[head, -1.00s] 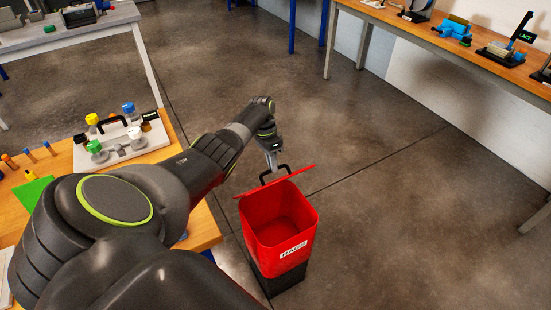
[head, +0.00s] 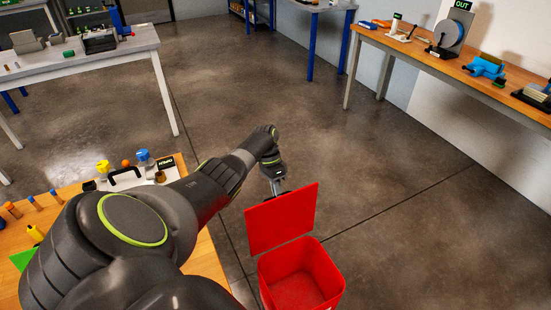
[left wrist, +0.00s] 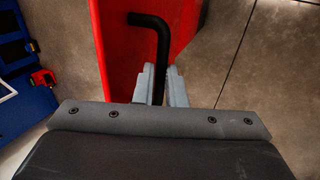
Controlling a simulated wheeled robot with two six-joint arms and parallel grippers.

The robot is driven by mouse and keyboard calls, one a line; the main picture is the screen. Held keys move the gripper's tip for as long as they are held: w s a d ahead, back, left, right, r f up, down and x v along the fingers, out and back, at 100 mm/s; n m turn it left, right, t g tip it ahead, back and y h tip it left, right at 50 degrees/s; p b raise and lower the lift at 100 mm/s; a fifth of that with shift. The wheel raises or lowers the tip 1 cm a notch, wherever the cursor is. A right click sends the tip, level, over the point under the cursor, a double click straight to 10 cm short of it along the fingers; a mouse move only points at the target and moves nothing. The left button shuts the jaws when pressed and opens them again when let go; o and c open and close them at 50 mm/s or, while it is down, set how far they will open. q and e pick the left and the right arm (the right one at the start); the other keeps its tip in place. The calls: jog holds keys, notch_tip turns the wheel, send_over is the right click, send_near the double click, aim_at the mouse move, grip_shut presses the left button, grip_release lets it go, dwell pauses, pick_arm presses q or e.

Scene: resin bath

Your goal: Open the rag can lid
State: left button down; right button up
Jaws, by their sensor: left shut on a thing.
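The red rag can (head: 302,272) stands on the floor at the bottom of the head view, with its inside partly visible. Its flat red lid (head: 283,220) stands up steeply at the can's far side. My left gripper (head: 279,188) is behind the lid's top edge in the head view. In the left wrist view my left gripper (left wrist: 159,85) is shut on the black lid handle (left wrist: 162,45), a bent bar beside a red panel. The lower end of the handle is hidden between the fingers. My right gripper is not in view.
A wooden bench (head: 205,262) with a white tray and small bottles is left of the can, under my left arm. A grey table (head: 80,62) is far left, and a long wooden bench (head: 425,60) is at the right. The floor right of the can is clear.

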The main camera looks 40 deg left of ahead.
pick_arm(q)
jog(key=shift+s+f, duration=0.25)
jog(key=shift+f, duration=0.3)
jog(key=c, duration=1.8)
grip_release()
jog(key=shift+o, duration=1.1)
jog(key=shift+w, duration=0.15)
jog(key=shift+o, duration=0.4)
jog(key=shift+w+a, duration=0.1)
jog(key=shift+w, duration=0.1)
jog(key=b+v, duration=0.3)
jog(key=v, duration=1.4)
jog(key=shift+a+b, duration=0.3)
jog(key=shift+a, duration=0.05)
jog(key=shift+w+r, duration=0.1)
